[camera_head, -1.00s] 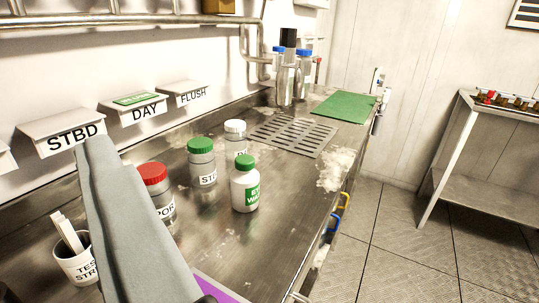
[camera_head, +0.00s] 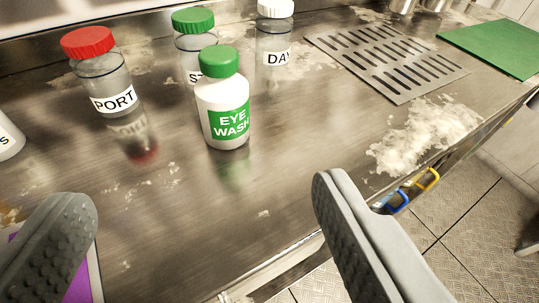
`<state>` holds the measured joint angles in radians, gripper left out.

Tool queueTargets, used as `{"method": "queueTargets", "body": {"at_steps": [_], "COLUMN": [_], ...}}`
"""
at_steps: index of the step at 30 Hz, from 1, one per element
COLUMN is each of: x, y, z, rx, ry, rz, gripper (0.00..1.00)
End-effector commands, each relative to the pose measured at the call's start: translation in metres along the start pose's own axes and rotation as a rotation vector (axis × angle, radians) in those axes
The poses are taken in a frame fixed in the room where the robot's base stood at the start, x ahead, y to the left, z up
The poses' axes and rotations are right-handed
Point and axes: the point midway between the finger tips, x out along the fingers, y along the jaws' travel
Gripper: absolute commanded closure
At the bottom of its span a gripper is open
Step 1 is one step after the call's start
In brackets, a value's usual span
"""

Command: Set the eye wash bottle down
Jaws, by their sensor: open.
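The eye wash bottle (camera_head: 224,103) is white with a green cap and a green label reading EYE WASH. It stands upright on the steel counter (camera_head: 190,215), its base on the surface. My gripper (camera_head: 195,222) is open and empty. Its two grey fingers are wide apart in the foreground, one at the lower left and one at the lower right. The bottle stands beyond the fingertips and apart from them.
Behind the bottle stand a red-capped PORT jar (camera_head: 103,75), a green-capped jar (camera_head: 193,40) and a white-capped jar (camera_head: 274,40). A slotted drain plate (camera_head: 385,55), white crust (camera_head: 425,135) and a green mat (camera_head: 495,45) lie right. Bare counter lies in front.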

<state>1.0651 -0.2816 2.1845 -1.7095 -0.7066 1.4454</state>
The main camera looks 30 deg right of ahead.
Motion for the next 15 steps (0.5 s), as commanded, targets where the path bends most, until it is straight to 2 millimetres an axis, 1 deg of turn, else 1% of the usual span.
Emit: {"method": "queueTargets", "body": {"at_steps": [1, 5, 15], "x": [0.001, 0.011, 0.070], "y": [0.004, 0.005, 0.004], "z": [0.003, 0.004, 0.005], "rx": [0.005, 0.008, 0.007], "ry": [-0.007, -0.013, -0.013], "rz": [0.001, -0.003, -0.003], "gripper": [0.26, 0.26, 0.26]}}
